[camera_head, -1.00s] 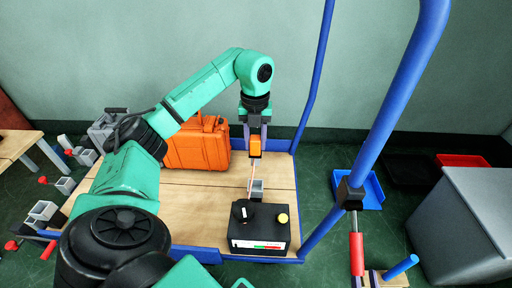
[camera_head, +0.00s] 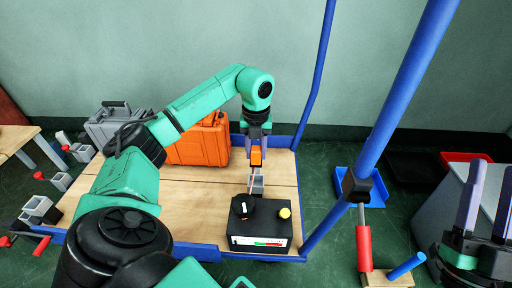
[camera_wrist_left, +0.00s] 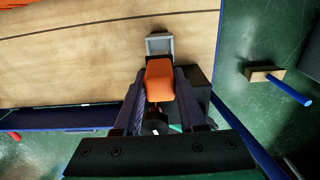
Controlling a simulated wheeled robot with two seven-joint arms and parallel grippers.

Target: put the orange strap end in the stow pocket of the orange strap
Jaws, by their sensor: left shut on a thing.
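My left gripper (camera_head: 256,150) points down, shut on the orange strap end (camera_head: 256,158), above the front right of the wooden cart top. In the left wrist view the orange strap end (camera_wrist_left: 159,82) sits between the fingers. The grey square stow pocket (camera_head: 257,186) is just below the strap end, behind the black box; the pocket (camera_wrist_left: 158,39) also shows past the strap end in the wrist view. I cannot tell whether strap end and pocket touch. A thin strap partly shows near the pocket. My right gripper (camera_head: 492,167) is open and empty at the right edge.
An orange case (camera_head: 199,147) and a grey case (camera_head: 107,127) are behind left. Blue cart rails (camera_head: 314,75) rise at the right. The wooden top (camera_head: 205,205) is bare left of the box.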

